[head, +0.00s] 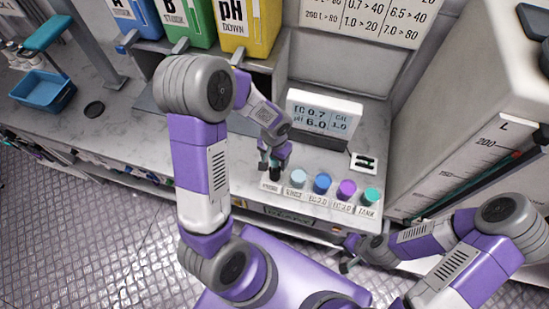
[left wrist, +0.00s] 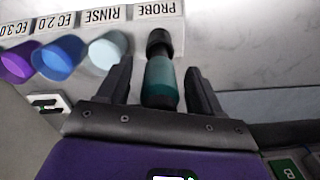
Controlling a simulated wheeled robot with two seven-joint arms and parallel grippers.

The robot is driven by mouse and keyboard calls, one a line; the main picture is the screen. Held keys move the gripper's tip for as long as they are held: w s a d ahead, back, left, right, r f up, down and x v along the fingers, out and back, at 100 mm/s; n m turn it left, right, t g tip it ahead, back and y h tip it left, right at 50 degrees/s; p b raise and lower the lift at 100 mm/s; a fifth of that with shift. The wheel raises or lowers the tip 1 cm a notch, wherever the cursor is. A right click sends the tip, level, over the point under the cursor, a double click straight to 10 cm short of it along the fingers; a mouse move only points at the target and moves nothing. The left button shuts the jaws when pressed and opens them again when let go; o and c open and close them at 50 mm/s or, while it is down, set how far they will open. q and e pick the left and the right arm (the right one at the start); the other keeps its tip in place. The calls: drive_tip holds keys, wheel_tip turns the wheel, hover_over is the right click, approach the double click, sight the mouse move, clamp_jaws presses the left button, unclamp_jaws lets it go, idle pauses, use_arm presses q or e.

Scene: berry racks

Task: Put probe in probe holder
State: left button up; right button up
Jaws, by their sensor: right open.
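The probe, a dark teal and black cylinder (left wrist: 160,80), has its black end at the PROBE label of the strip; in the head view its dark lower part (head: 275,173) shows under my left gripper. The probe holder is at this labelled spot, but I cannot tell holder from probe tip there. My left gripper (head: 273,161) is open around the probe, with a gap between each finger and the probe in the left wrist view (left wrist: 160,88). My right gripper (head: 347,259) is open and empty, low in front of the counter.
Beside the probe stand pale blue (head: 298,178), blue (head: 322,183), purple (head: 346,190) and teal (head: 371,196) cups in a row. A meter display (head: 322,119) stands behind them. A small black-and-white piece (head: 364,162) lies right. The counter left of the probe is clear.

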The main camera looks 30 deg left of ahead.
use_arm(q)
wheel_tip(320, 180, up, 8)
drive_tip(key=shift+f, duration=0.2)
use_arm(e)
drive_tip(key=shift+r, duration=0.3)
use_arm(q)
drive_tip(key=shift+f, duration=0.1)
use_arm(e)
drive_tip(key=shift+s, duration=0.1)
idle(0.5)
